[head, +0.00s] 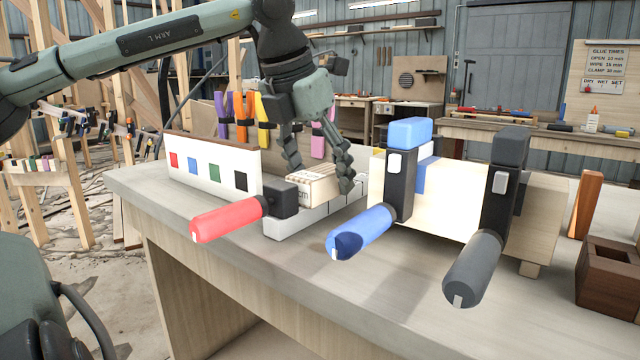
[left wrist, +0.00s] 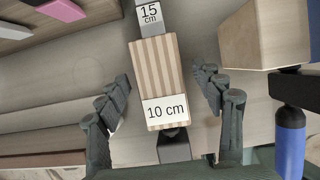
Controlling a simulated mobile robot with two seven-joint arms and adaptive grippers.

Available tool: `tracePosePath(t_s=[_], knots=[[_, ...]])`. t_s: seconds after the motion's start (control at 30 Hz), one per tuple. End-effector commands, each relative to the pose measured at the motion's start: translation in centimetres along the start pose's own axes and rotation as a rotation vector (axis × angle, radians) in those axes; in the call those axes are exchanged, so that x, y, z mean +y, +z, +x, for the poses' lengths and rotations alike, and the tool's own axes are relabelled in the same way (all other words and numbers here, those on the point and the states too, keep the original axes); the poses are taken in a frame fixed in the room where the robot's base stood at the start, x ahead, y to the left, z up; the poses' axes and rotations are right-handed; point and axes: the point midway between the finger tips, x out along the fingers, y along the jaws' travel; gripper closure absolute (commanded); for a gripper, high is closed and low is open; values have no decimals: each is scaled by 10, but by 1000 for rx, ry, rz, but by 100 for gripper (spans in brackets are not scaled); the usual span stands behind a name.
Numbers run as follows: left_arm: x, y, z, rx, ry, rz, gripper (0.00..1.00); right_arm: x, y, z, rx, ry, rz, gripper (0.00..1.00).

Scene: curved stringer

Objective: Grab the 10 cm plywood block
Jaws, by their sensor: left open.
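The 10 cm plywood block (head: 318,187) is pale with a striped top and a white label, on the bench among the clamps. In the left wrist view the block (left wrist: 158,75) lies lengthwise between the fingers, with its "10 cm" label near the palm. My left gripper (head: 318,165) points down over it, one finger on each side. The jaws are open, and the left wrist view shows a gap between each finger and the block. A grey piece marked "15 cm" (left wrist: 149,17) adjoins its far end. My right gripper is not in view.
A red-handled clamp (head: 230,218) is close in front of the block. Blue (head: 362,232) and grey (head: 474,268) clamps hold a pale wooden piece (head: 450,195) to the right. A white rack with colour squares (head: 215,172) stands left. The bench front (head: 370,310) is clear.

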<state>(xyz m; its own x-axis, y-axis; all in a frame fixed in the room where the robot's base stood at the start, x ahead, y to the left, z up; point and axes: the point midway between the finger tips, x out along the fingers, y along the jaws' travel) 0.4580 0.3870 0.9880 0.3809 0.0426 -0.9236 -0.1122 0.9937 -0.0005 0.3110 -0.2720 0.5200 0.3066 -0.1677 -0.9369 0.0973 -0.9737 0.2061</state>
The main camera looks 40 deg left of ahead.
Motion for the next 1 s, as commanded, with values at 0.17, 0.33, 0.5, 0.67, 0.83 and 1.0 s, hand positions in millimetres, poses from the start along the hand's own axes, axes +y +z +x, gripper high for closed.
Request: tracePosePath(t_s=[0.17,0.33,0.5,0.67,0.83,1.0], knots=[[0,0,0,0,0,0,33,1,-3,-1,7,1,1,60],[0,-1,1,0,0,0,33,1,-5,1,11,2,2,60],[0,-2,3,-1,0,0,33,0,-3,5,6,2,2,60],[0,-2,4,-1,0,0,33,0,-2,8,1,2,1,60],[0,-2,4,0,0,0,33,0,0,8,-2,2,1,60],[0,-2,4,0,0,0,50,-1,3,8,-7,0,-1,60]])
